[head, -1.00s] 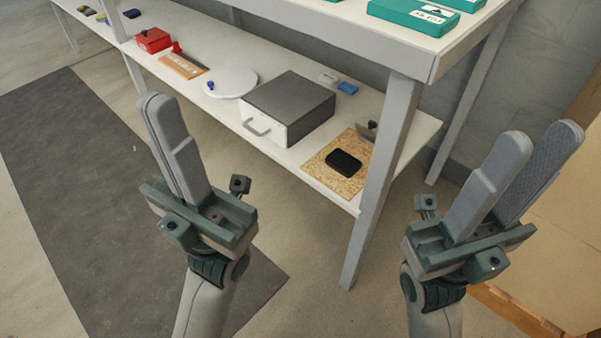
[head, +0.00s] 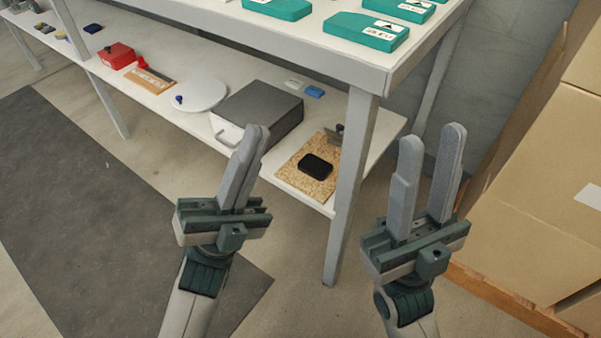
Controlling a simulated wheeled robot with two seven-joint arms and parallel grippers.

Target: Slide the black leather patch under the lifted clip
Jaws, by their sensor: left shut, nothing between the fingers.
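The black leather patch (head: 316,166) lies on a speckled tan board (head: 292,177) on the lower shelf, left of the table's front leg. A grey metal clip (head: 336,134) stands at the board's back right edge, apart from the patch. I cannot tell how far the clip is lifted. My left gripper (head: 257,133) is shut and empty, in front of the shelf and left of the board. My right gripper (head: 432,137) is open and empty, right of the table leg.
A grey box with a white handled front (head: 258,112) stands left of the board. The table leg (head: 350,190) stands between my grippers. Teal cases (head: 365,31) lie on the upper top. Cardboard boxes (head: 540,190) stand at the right.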

